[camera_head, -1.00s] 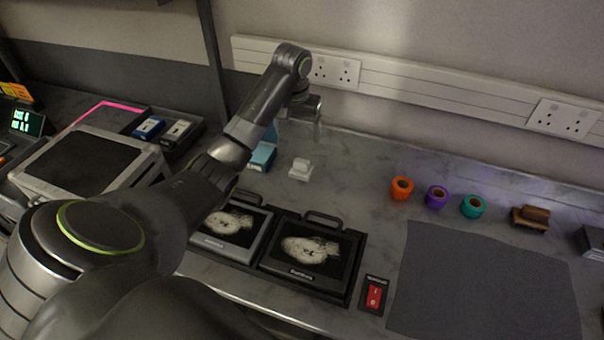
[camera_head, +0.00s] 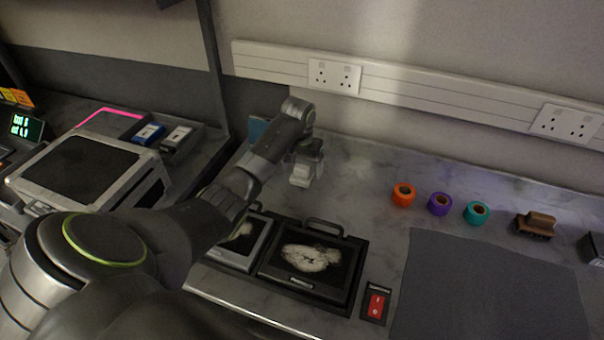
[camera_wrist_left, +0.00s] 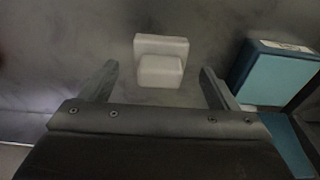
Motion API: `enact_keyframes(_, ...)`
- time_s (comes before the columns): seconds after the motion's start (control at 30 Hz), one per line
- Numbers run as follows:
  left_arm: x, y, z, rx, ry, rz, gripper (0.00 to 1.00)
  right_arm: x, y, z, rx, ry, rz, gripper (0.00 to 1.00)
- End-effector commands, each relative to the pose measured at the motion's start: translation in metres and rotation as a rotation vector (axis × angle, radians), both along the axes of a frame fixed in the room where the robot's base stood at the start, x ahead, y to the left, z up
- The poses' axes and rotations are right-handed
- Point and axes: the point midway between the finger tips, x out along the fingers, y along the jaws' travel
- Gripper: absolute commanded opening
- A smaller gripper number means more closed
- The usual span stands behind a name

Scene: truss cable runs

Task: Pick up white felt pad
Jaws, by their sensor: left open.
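The white felt pad (camera_wrist_left: 161,71) is a small pale block with a raised part, on the grey counter. In the left wrist view it lies ahead of and between the two open fingers of my left gripper (camera_wrist_left: 158,82), not touching either. In the head view the white felt pad (camera_head: 300,180) shows just below my left gripper (camera_head: 305,160), whose fingers are mostly hidden by the wrist. My right gripper is not in view.
A blue box (camera_wrist_left: 277,72) stands close to the right finger in the left wrist view. Orange (camera_head: 404,195), purple (camera_head: 439,204) and teal (camera_head: 476,212) tape rolls, a brown brush (camera_head: 536,225) and a grey mat (camera_head: 485,290) are further right.

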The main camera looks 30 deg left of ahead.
Motion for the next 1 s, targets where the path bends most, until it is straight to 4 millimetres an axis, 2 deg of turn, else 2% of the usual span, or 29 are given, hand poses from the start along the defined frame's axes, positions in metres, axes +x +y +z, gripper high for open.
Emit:
enact_keyframes(0.2, 0.003, 0.000, -0.023, 0.000, 0.001, 0.000, 0.82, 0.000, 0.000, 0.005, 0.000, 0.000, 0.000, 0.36)
enact_keyframes(0.5, 0.004, 0.000, -0.027, 0.001, -0.001, -0.001, 0.81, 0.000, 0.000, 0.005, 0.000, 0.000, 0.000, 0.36)
enact_keyframes(0.87, 0.003, 0.001, -0.026, 0.001, -0.001, -0.001, 0.33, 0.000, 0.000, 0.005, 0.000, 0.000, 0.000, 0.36)
enact_keyframes(1.0, 0.004, 0.001, -0.026, 0.001, -0.001, -0.001, 0.32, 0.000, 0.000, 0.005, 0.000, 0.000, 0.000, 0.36)
